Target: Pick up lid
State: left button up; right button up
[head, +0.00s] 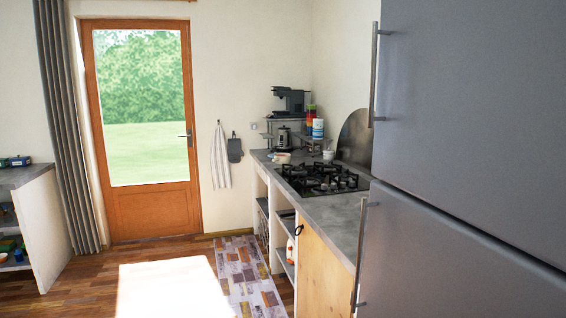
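No lid can be made out for certain in the head view. A round grey metal disc (355,137) stands upright against the wall behind the gas hob (322,178); I cannot tell whether it is a lid. Small pots (20,161) sit on the counter at the far left, too small to tell whether they have lids. Neither of my grippers is in view.
A large grey fridge (470,120) fills the right side, close to me. The masonry counter (340,215) runs beyond it towards the back wall. A wooden glazed door (140,120) is at the back. A patterned rug (247,275) lies along the counter; the floor is clear.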

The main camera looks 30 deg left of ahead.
aim_at(281, 158)
jog(key=i+j+u, duration=1.1)
jog(key=i+u, duration=0.3)
jog(key=i+j+u, duration=0.1)
jog(key=i, duration=2.1)
jog(key=i+j+z, duration=0.15)
jog(key=i+z, duration=0.3)
jog(key=i+j+z, duration=0.3)
jog(key=i+z, duration=0.2)
jog(key=i+j+z, duration=0.7)
jog(key=j+z, duration=0.25)
jog(key=j, duration=0.15)
jog(key=j+z, duration=0.35)
jog(key=j, duration=0.25)
jog(key=j+z, duration=0.3)
jog(key=j, duration=0.3)
jog(key=k, duration=0.4)
